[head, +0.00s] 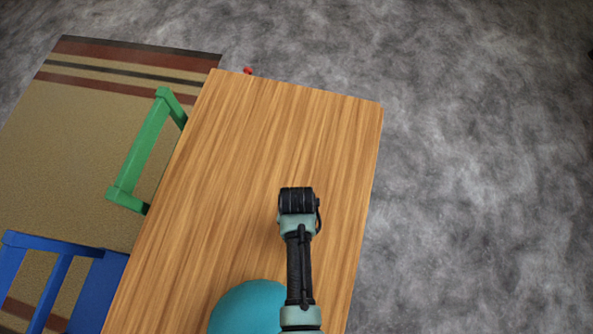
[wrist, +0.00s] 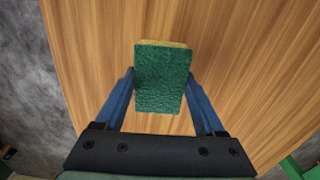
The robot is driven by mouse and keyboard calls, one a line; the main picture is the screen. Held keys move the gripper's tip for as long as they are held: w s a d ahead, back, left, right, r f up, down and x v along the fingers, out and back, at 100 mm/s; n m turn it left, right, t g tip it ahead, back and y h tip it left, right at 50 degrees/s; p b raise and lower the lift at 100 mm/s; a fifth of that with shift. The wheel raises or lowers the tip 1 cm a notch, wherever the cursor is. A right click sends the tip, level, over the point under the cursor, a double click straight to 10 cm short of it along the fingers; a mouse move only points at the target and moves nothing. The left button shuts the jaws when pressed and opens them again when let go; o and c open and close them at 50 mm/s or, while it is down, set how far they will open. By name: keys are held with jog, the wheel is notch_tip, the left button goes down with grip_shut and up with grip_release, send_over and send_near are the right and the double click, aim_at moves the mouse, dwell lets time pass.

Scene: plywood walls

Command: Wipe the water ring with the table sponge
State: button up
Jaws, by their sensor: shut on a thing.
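A sponge (wrist: 161,82) with a green scouring face and a thin yellow edge shows in the wrist view. My gripper (wrist: 160,88) has its two blue fingers against the sponge's left and right sides and is shut on it. The sponge is over the wooden table (head: 260,130); I cannot tell whether it touches the top. In the head view my arm reaches over the table's right half and hides the fingers and sponge. No water ring can be made out on the visible tabletop.
A green chair (head: 145,150) and a blue chair (head: 65,280) stand along the table's left side, on a striped rug (head: 75,130). A small red thing (head: 247,71) shows just beyond the far edge. Grey floor lies open at right.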

jog(key=r+p, duration=0.2)
jog(key=shift+w+d+r, duration=0.1)
jog(key=shift+w+r, duration=0.1)
jog(key=shift+r, duration=0.1)
notch_tip(320, 180, up, 3)
jog(key=p, duration=0.3)
jog(key=shift+s+r, duration=0.1)
